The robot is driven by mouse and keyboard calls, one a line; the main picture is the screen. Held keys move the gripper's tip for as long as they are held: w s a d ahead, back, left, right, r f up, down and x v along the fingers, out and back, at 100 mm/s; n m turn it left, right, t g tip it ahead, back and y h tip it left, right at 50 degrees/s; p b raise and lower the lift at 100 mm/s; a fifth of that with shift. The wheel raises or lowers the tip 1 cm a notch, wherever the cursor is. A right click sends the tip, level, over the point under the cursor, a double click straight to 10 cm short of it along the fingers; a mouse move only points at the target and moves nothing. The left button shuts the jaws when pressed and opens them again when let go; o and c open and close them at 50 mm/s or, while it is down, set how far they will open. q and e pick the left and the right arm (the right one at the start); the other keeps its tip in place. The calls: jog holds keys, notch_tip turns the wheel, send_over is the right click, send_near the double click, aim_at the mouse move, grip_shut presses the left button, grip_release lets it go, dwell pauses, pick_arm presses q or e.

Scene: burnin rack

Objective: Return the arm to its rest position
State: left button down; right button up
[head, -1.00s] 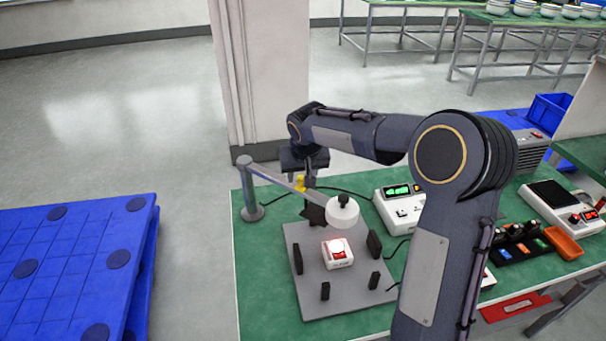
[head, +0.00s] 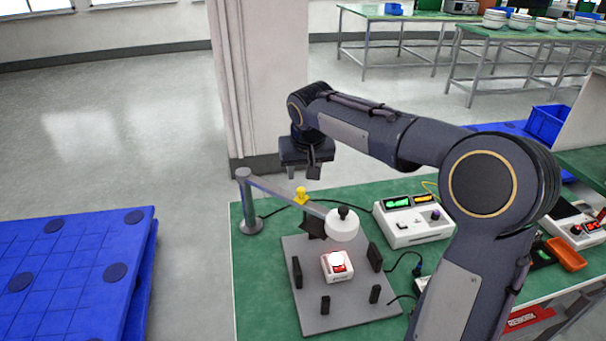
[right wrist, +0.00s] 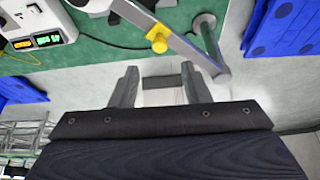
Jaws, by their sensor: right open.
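My right arm reaches in from the right in the head view. My right gripper (head: 304,172) hangs above the far left edge of the green table (head: 262,300), behind the grey jointed stand arm. In the right wrist view the right gripper (right wrist: 160,85) has its two fingers apart with nothing between them. The stand arm with its yellow knob (right wrist: 157,40) lies just beyond the fingers, apart from them. My left gripper is not in view.
A grey fixture plate (head: 330,312) holds a white device with a red lit switch (head: 337,267) under the white lamp head (head: 342,226). A white meter box (head: 405,228) stands behind. A blue pallet (head: 70,270) lies left. Floor between is clear.

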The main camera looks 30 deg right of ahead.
dwell(0.3)
jog(key=s+a+y, duration=0.2)
jog(key=s+y, duration=0.1)
jog(key=s, duration=1.6)
jog(key=s+a+f+y, duration=0.1)
jog(key=s+a+f, duration=0.1)
jog(key=s, duration=0.4)
jog(key=s+a+f+n+t+y, duration=0.1)
jog(key=s+a+f, duration=0.2)
jog(key=s+f, duration=0.2)
jog(key=shift+s+a, duration=0.25)
jog(key=shift+s, duration=0.1)
jog(key=shift+c, duration=0.6)
